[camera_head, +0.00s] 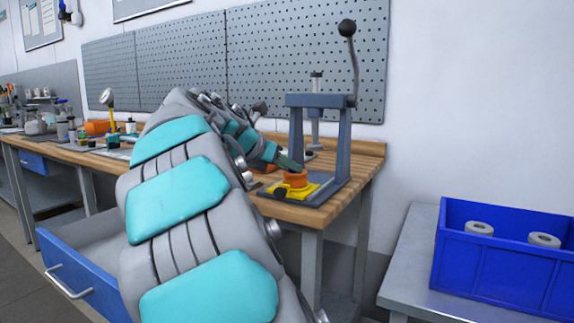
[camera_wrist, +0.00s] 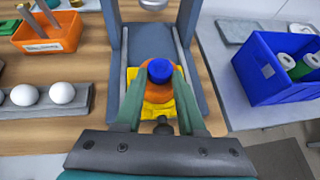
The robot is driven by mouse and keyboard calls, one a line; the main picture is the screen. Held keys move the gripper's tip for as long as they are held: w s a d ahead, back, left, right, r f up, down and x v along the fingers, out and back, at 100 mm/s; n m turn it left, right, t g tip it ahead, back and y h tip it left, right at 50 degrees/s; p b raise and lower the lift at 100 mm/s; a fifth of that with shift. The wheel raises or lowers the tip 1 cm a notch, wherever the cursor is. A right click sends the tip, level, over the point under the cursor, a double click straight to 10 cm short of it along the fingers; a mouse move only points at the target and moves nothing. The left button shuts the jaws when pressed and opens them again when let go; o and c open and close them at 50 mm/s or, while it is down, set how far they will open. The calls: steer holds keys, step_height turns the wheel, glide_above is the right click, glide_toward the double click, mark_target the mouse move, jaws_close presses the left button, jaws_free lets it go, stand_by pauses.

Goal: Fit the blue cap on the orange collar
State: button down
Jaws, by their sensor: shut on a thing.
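The blue cap (camera_wrist: 159,70) is between the fingertips of my gripper (camera_wrist: 157,76) in the wrist view. My gripper is shut on it. The orange collar (camera_wrist: 143,78) shows beneath and around the cap, partly hidden by the fingers and the cap. In the head view the orange collar (camera_head: 295,178) sits on a yellow fixture (camera_head: 312,190) on the press base, with my gripper (camera_head: 292,164) right above it. I cannot tell whether the cap touches the collar. The cap cannot be made out in the head view.
The grey press frame (camera_head: 340,150) with its lever stands around the fixture, close to my gripper. A blue bin (camera_head: 500,275) with grey rings is on a side table at right. In the wrist view, an orange bin (camera_wrist: 48,38) and a rack of white balls (camera_wrist: 62,93) lie left.

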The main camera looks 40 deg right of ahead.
steer(key=shift+f, duration=0.1)
stand_by(0.3)
steer(key=shift+c, duration=2.1)
jaws_free()
steer(key=v, duration=0.8)
steer(key=shift+d, duration=0.1)
